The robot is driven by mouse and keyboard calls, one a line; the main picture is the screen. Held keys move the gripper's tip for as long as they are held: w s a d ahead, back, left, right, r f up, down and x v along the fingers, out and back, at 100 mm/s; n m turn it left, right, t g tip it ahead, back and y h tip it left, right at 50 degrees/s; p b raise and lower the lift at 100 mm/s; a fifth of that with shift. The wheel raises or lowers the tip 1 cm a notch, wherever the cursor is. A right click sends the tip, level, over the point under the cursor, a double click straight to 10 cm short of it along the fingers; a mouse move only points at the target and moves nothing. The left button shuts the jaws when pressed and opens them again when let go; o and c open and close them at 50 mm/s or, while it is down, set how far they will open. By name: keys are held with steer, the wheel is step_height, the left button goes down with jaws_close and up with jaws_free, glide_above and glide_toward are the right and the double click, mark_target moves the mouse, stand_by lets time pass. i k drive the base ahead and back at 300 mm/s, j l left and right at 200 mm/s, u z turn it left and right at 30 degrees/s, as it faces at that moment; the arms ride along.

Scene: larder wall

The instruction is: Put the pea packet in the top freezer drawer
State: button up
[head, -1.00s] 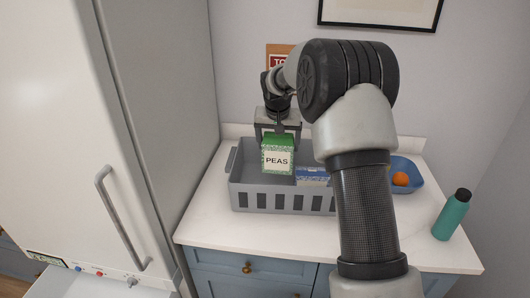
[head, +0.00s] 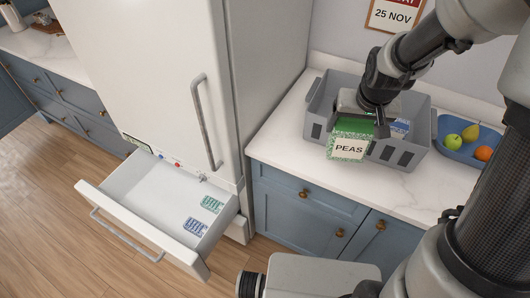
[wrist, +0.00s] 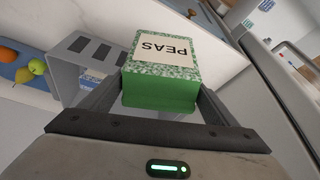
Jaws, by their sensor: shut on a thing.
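The green pea packet (head: 349,141), with a white PEAS label, is held in my gripper (head: 357,119). It hangs at the front side of the grey crate, above the counter's front part in the head view. In the wrist view the pea packet (wrist: 160,72) sits between the two fingers of my gripper (wrist: 158,100). The open freezer drawer (head: 120,205) at the lower left is pulled out below the tall white door. Two small flat packs, one green (head: 212,204) and one blue (head: 195,226), lie at its right end; the rest of its floor is bare.
The grey crate (head: 413,158) on the white counter (head: 290,132) holds a blue and white pack (head: 400,127). A blue tray (head: 447,152) with fruit stands to its right. The fridge door handle (head: 206,120) juts out above the drawer. Wooden floor is clear left of the drawer.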

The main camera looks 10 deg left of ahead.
mark_target(150, 197)
steer(key=u, duration=1)
steer(key=j+u, duration=0.35)
steer(key=i+j+u, duration=0.1)
steer(key=u, duration=0.3)
steer(key=i+j+u, duration=0.1)
steer(key=j+u, duration=0.2)
steer(key=j, duration=0.15)
steer(key=i+j+u, duration=0.15)
steer(key=j+u, duration=0.15)
steer(key=i+j+u, duration=0.3)
steer(key=j, duration=0.2)
steer(key=i+j+u, duration=0.5)
steer(key=i, duration=0.25)
steer(key=i+l+z, duration=0.2)
steer(key=i+z, duration=0.25)
steer(key=i, duration=0.25)
steer(key=i+z, duration=0.45)
steer(key=i, duration=0.2)
steer(key=i+j+z, duration=0.3)
steer(key=i+z, duration=0.15)
steer(key=i, duration=0.25)
steer(key=i+z, duration=0.15)
steer(key=z, duration=0.3)
steer(key=i+j+z, duration=0.1)
steer(key=z, duration=0.35)
steer(key=i+j+z, duration=0.1)
steer(key=z, duration=0.35)
steer(key=i+j, duration=0.05)
